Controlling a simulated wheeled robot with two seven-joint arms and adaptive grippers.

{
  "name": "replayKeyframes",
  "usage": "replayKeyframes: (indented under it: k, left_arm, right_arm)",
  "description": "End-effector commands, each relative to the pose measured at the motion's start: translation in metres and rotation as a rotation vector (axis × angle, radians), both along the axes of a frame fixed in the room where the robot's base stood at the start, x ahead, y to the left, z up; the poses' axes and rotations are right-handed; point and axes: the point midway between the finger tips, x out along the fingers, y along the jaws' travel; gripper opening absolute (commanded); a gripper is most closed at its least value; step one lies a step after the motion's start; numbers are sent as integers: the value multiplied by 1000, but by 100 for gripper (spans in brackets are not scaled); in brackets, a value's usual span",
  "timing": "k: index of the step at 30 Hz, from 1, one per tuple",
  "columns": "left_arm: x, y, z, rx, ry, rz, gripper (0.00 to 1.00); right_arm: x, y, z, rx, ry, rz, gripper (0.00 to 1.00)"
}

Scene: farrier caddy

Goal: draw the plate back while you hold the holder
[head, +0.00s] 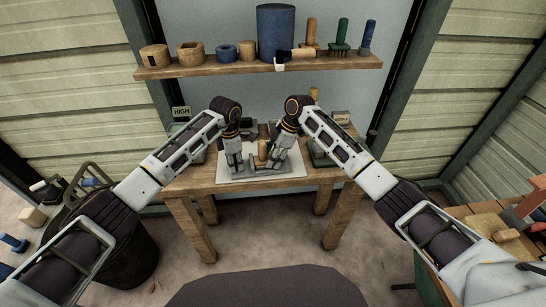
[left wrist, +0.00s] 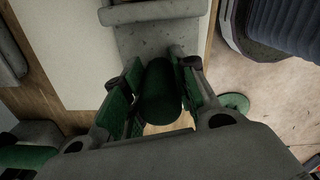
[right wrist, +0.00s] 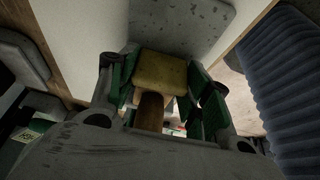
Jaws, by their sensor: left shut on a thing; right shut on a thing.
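A grey speckled plate-like piece lies on the pale board (head: 232,178) on the wooden table; it shows in the left wrist view (left wrist: 150,38) and the right wrist view (right wrist: 190,22). My left gripper (head: 234,168) is shut on a dark green rounded grip (left wrist: 160,92). My right gripper (head: 276,163) is shut on a yellow-brown block (right wrist: 160,72) with a wooden stem below it. The two grippers are close together, side by side over the board. Fingers partly hide both held parts, and I cannot tell which is the plate's and which the holder's.
A wooden shelf (head: 320,63) behind carries a blue cylinder (head: 276,32), several wooden and blue pieces, and brushes. A "HIGH" sign (head: 181,113) stands at the table's back left. A dark bin (head: 125,250) stands left and a wooden bench (head: 480,213) right.

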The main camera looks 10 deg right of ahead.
Motion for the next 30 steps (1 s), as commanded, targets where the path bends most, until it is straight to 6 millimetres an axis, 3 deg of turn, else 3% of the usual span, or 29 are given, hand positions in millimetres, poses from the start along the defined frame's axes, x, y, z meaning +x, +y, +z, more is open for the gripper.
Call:
replayKeyframes:
  k: [10,18,19,24,30]
  left_arm:
    - [0,1,-1,1,0,1,0]
    - [0,1,-1,2,1,2,0]
    - [0,1,-1,2,1,2,0]
    - [0,1,-1,3,1,2,0]
    - [0,2,-1,3,1,2,0]
  right_arm:
    - [1,-28,-1,-1,2,0,6]
    - [2,-29,0,-1,1,-1,6]
    - [2,-29,0,-1,1,-1,51]
    - [2,-29,0,-1,1,-1,71]
    - [2,-29,0,0,0,0,71]
